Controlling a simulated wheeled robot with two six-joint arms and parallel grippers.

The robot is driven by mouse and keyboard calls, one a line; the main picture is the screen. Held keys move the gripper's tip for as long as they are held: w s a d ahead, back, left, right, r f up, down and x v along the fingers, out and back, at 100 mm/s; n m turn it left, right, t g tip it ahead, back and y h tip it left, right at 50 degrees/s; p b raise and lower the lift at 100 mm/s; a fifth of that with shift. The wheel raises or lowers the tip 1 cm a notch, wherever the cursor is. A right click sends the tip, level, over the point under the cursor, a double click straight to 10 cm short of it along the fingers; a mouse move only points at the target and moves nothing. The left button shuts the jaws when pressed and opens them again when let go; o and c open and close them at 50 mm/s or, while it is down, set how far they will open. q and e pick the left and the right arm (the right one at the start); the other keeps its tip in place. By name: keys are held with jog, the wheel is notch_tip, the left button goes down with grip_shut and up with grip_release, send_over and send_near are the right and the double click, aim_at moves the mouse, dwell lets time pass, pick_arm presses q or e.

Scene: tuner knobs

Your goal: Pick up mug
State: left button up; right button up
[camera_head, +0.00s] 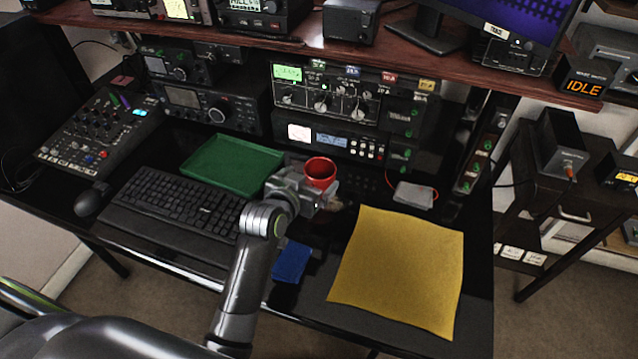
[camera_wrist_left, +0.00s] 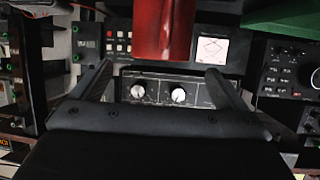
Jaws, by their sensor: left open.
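A red mug (camera_head: 320,172) stands on the black desk, in front of the radio units. Its lower part is hidden behind my left gripper (camera_head: 331,199) in the head view. In the left wrist view the mug (camera_wrist_left: 165,28) shows at the top middle, cut off by the frame edge. My left gripper is open there, with its two fingers (camera_wrist_left: 160,72) spread to either side below the mug. The gripper is close to the mug, and I cannot tell whether they touch. My right gripper is not in view.
A green tray (camera_head: 232,163) and a keyboard (camera_head: 178,204) lie left of the mug. A yellow cloth (camera_head: 402,268) covers the desk at right, and a blue cloth (camera_head: 291,262) lies near the front edge. Radio units (camera_head: 325,143) stand behind the mug under a shelf (camera_head: 225,37).

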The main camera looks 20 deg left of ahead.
aim_at(326, 164)
pick_arm(q)
jog(key=shift+x, duration=3.2)
jog(key=c, duration=1.6)
jog(key=shift+n+y, duration=0.8)
jog(key=shift+y, duration=0.1)
jog(key=s+a+r, duration=0.1)
jog(key=s+r, duration=0.2)
jog(key=r, duration=0.5)
jog(key=s+a+r, duration=0.1)
jog(key=s+r, duration=0.2)
jog(key=r, duration=0.6)
jog(key=s+r+p, duration=0.1)
jog(key=s+r, duration=0.3)
jog(key=r, duration=0.5)
jog(key=shift+a, duration=0.4)
